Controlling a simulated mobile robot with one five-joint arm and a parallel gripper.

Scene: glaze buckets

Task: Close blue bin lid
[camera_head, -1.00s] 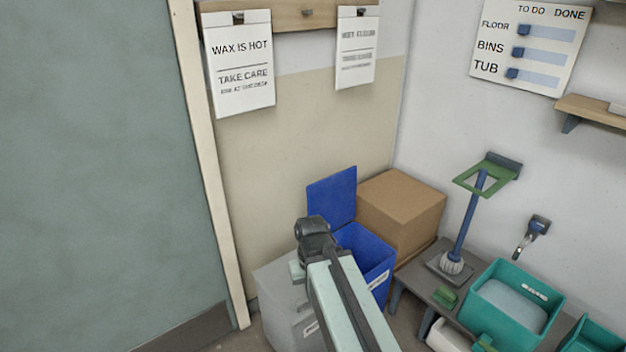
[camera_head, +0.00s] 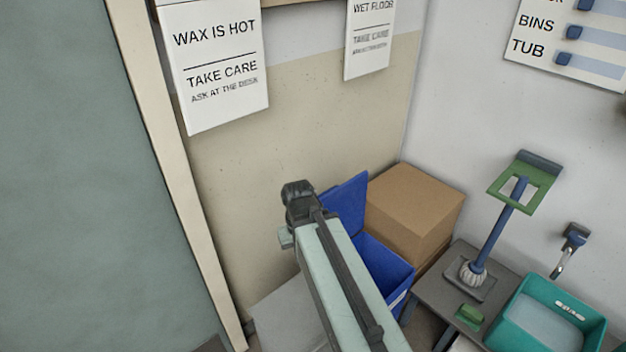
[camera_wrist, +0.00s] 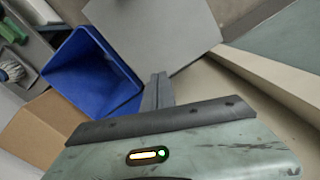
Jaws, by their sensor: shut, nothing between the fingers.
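The blue bin (camera_head: 392,268) stands open against the wall, beside a cardboard box. Its blue lid (camera_head: 346,203) is raised at the back of the bin, partly covered by my arm in the head view. In the head view my arm reaches up past the bin's left side, and the fingertips cannot be made out.
A grey bin (camera_head: 285,318) stands left of the blue bin and also shows in the wrist view (camera_wrist: 165,30). The cardboard box (camera_head: 412,205) is close on the right. A low bench (camera_head: 432,290) holds a brush stand and a teal tub (camera_head: 550,315). A door frame is at left.

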